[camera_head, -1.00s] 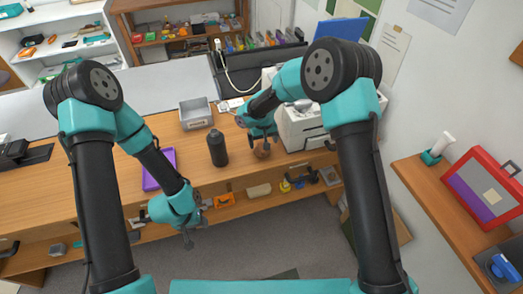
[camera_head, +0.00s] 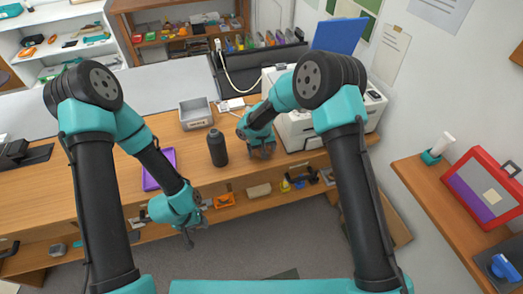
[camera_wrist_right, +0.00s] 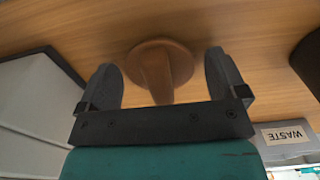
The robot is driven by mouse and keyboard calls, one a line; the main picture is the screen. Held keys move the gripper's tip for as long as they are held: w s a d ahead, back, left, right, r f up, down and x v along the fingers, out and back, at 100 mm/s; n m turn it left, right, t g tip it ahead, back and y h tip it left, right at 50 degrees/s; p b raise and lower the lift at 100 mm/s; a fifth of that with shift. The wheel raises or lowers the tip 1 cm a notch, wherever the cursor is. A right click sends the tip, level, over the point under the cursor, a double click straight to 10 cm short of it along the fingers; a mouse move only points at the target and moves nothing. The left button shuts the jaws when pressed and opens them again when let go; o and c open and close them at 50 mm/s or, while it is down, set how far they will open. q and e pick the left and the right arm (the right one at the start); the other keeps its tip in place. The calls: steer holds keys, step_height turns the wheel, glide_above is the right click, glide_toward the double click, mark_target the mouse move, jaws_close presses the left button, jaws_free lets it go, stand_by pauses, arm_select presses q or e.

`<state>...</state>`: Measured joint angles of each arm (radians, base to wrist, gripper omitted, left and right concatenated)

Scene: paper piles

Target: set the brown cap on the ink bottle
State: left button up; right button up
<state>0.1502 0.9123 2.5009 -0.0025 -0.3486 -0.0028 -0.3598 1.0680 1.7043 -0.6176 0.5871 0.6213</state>
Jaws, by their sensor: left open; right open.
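The brown cap (camera_wrist_right: 160,62), with a round flange and a narrower stem, stands on the wooden desk in the right wrist view. My right gripper (camera_wrist_right: 165,80) is open, with one finger on each side of the stem. Whether the fingers touch it I cannot tell. In the head view my right gripper (camera_head: 262,153) is low over the desk and mostly hides the cap. The dark ink bottle (camera_head: 217,148) stands upright on the desk, left of my right gripper. My left gripper (camera_head: 195,232) is open and empty, in front of the desk's front edge.
A grey tray (camera_head: 196,113) stands behind the bottle; a grey bin marked WASTE (camera_wrist_right: 285,140) shows in the right wrist view. A purple tray (camera_head: 158,168) lies left of the bottle. A white machine (camera_head: 303,130) stands close right of my right gripper.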

steer(key=c, duration=1)
steer(key=shift+o, duration=0.2)
steer(key=shift+r, duration=0.95)
steer(key=shift+s+r, duration=0.1)
steer(key=shift+r, duration=0.85)
steer(key=s+r, duration=0.1)
steer(key=s, duration=1.5)
steer(key=shift+w+r, duration=0.1)
steer(key=shift+w, duration=0.05)
